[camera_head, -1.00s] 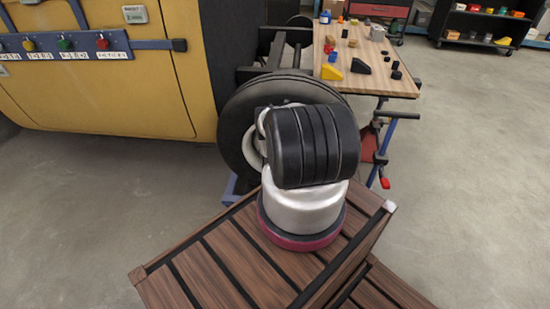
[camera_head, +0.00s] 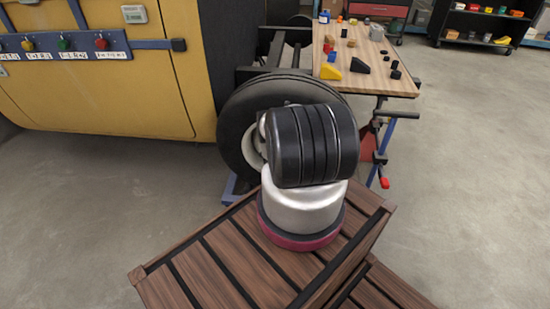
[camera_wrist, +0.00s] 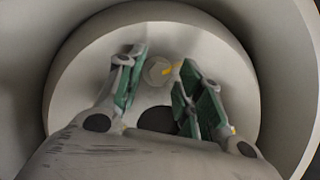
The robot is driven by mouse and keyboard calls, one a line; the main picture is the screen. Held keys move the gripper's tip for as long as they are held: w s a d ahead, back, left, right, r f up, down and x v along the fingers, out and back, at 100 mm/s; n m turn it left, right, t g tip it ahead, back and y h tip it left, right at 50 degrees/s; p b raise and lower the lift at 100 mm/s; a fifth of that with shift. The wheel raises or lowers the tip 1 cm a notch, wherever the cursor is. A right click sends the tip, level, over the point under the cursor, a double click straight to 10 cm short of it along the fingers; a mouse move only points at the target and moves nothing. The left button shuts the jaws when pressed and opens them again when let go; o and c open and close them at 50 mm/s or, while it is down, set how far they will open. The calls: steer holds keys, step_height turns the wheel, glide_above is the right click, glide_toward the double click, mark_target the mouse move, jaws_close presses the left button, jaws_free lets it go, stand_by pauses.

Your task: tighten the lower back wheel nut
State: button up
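The back wheel (camera_head: 234,118) has a black tyre and a pale hub, and my arm hides much of it in the head view. In the wrist view the pale wheel hub (camera_wrist: 85,75) fills the middle of the picture. A round pale nut (camera_wrist: 157,70) with a yellow mark sits on it, above a dark round hole (camera_wrist: 157,119). My gripper (camera_wrist: 160,68) is open, with one green-padded finger on each side of the nut. Gaps show between the pads and the nut. The head view does not show my gripper; my arm covers that spot.
A yellow vehicle body (camera_head: 110,75) is left of the wheel. A wooden workbench (camera_head: 345,88) with small coloured parts and a red-tipped vise handle (camera_head: 384,183) stands to the right. Open floor lies farther right.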

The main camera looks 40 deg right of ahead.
steer(key=v, duration=1.2)
steer(key=shift+f, duration=0.1)
stand_by(0.4)
